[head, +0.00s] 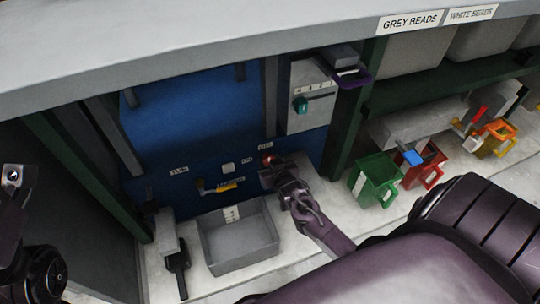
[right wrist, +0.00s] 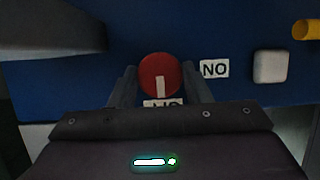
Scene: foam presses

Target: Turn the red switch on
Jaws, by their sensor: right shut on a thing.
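The red switch (head: 267,159) is a round knob on the blue panel. In the right wrist view it shows as a red disc (right wrist: 158,70) with a white mark pointing down in the picture. My right gripper (head: 274,173) is at the panel with its fingers on either side of the knob, shut on it. A white label (right wrist: 214,69) reading "NO" in this view sits right of the knob. Another label (right wrist: 164,103) below the knob is partly hidden by my gripper. Dark parts of my left arm show at the far left; its fingers do not show.
A white button (head: 228,168) and a yellow handle (head: 226,187) are left of the switch. A grey tray (head: 238,265) stands below. Green (head: 365,183) and red (head: 433,165) containers stand to the right. A teal knob (head: 300,105) is on the grey box above.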

